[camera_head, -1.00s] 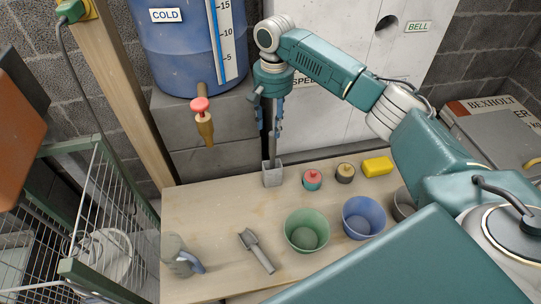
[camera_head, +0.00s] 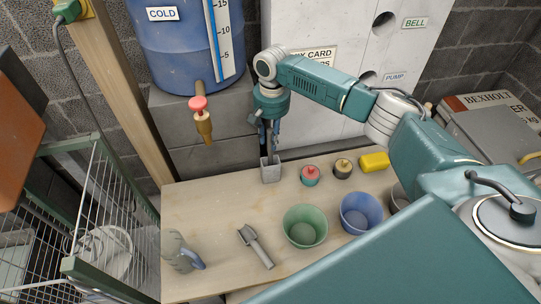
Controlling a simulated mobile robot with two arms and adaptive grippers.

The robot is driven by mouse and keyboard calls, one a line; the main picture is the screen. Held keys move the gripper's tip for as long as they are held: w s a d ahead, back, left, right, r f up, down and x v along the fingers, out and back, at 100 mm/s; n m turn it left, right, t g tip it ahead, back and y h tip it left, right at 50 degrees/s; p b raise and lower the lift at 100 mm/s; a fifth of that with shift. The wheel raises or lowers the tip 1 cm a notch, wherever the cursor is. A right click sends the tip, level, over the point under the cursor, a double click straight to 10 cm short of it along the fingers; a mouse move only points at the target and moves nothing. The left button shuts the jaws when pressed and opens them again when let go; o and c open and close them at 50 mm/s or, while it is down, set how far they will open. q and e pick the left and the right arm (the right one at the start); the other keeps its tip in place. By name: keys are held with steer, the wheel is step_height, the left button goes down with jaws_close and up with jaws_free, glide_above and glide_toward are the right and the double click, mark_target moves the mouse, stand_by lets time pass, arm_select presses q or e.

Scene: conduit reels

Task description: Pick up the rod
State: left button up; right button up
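The rod (camera_head: 269,151) is a slim grey bar standing upright in a small grey square holder (camera_head: 271,174) at the back edge of the wooden bench. My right gripper (camera_head: 269,143) points down from above, with its blue fingers on either side of the rod's upper part. I cannot tell whether the fingers touch the rod. The rod's lower end is hidden inside the holder. My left gripper is not in view.
On the bench (camera_head: 205,215) are a green bowl (camera_head: 305,227), a blue bowl (camera_head: 361,214), a grey scoop (camera_head: 256,246), a glove-like item (camera_head: 178,250), two small round pots and a yellow block (camera_head: 374,162). A red-handled tap (camera_head: 201,118) hangs left of the gripper.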

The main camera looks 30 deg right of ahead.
jaws_close()
